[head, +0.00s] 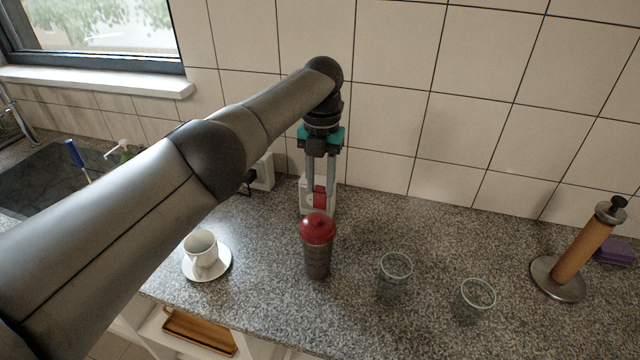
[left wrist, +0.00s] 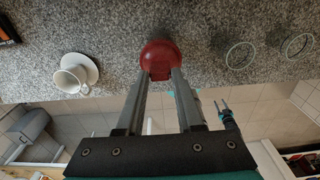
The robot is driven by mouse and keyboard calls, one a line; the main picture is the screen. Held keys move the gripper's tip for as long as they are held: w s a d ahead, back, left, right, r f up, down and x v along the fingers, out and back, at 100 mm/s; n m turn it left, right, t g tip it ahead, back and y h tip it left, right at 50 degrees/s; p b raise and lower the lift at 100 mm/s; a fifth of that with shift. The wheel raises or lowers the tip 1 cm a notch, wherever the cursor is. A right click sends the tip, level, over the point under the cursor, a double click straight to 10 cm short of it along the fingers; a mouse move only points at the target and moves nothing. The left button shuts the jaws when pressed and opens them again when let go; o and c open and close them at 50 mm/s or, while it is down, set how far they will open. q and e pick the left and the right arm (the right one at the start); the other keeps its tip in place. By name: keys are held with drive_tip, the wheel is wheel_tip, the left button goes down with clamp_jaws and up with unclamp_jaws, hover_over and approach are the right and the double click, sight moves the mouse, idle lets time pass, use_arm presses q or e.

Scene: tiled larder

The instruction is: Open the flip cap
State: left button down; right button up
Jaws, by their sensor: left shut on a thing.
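A dark shaker bottle (head: 317,262) with a red lid (head: 318,229) stands upright on the speckled counter. The lid is the red dome in the left wrist view (left wrist: 160,53). My left gripper (head: 319,197) reaches down from above and behind the bottle. Its fingers are shut on a red flip cap (head: 320,199) at the lid's edge, seen between the fingertips in the left wrist view (left wrist: 160,75). How far the cap is raised is hard to tell. What seems to be my right gripper (left wrist: 222,104) shows small in the left wrist view; its jaw state is unclear.
A white cup (head: 201,250) on a saucer (head: 190,273) stands left of the bottle. Two glasses (head: 395,277) (head: 476,299) stand to its right. A paper-roll holder (head: 580,255) and a purple sponge (head: 614,251) are far right. The tiled wall is close behind.

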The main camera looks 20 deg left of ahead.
use_arm(q)
drive_tip(key=shift+f, duration=0.1)
idle(0.3)
drive_tip(key=c, duration=0.7)
unclamp_jaws()
drive_tip(key=shift+w+r+p, duration=0.15)
drive_tip(key=shift+r+p, duration=0.5)
drive_tip(key=shift+r, duration=1.9)
drive_tip(key=shift+w+r+p, duration=0.15)
drive_tip(key=shift+r+p, duration=0.45)
drive_tip(key=shift+r, duration=1.95)
drive_tip(key=shift+w+r+p, duration=0.15)
drive_tip(key=shift+r+p, duration=0.5)
drive_tip(key=shift+r, duration=1.9)
drive_tip(key=shift+f, duration=0.1)
